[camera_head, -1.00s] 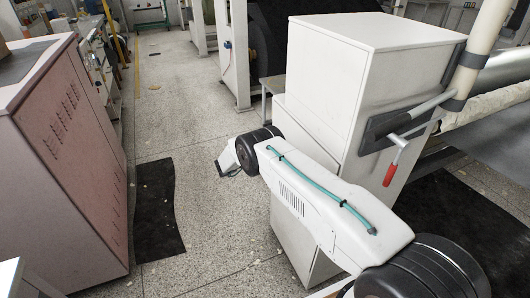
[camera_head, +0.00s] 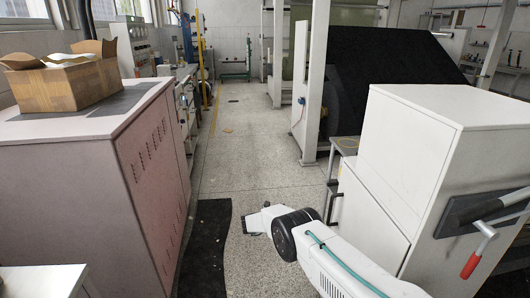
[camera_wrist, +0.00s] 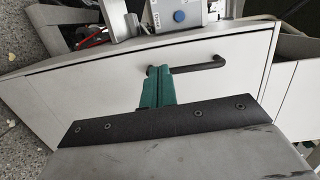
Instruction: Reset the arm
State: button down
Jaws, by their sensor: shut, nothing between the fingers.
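My arm (camera_head: 335,262) is white with a teal hose and reaches forward low beside the white cabinet (camera_head: 405,180). Its wrist end (camera_head: 262,217) is over the speckled floor, left of that cabinet; the fingers cannot be made out there. In the wrist view my gripper (camera_wrist: 158,72) shows two green fingers, shut together with nothing between them. Behind the fingertips is a pale panel (camera_wrist: 100,82) with a black bar handle (camera_wrist: 208,64). I cannot tell whether the fingers touch the handle.
A pinkish cabinet (camera_head: 95,190) with an open cardboard box (camera_head: 65,82) stands at the left. A black mat (camera_head: 207,250) lies beside it. The white cabinet carries a red-gripped lever (camera_head: 478,258). A clear floor aisle (camera_head: 240,150) runs ahead.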

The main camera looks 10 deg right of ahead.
jog(key=w+a+f+n+t+y, duration=0.3)
jog(key=w+f+n+t+y, duration=0.25)
jog(key=n, duration=0.25)
jog(key=w+a+r+n+t+y, duration=0.3)
jog(key=w+a+n+y, duration=0.1)
jog(key=a+n+y, duration=0.3)
jog(key=s+a+r+n+g+y, duration=0.35)
jog(key=s+r+n, duration=0.25)
jog(key=r, duration=0.3)
jog(key=s+a+r+n+g+y, duration=0.25)
jog(key=s+r+n+y, duration=0.2)
jog(key=r, duration=0.45)
jog(key=s+d+r+n+g+h, duration=0.1)
jog(key=s+d+r, duration=0.5)
jog(key=s, duration=1.3)
jog(key=s+d+r+n+g+h, duration=0.1)
jog(key=s+d+r+n, duration=0.3)
jog(key=s+r, duration=0.9)
jog(key=s+d+r+n+g+h, duration=0.1)
jog(key=s+d+r, duration=0.8)
jog(key=s, duration=1.5)
jog(key=shift+s+d+r+n+g, duration=0.25)
jog(key=shift+n+g, duration=0.3)
jog(key=shift+n, duration=0.5)
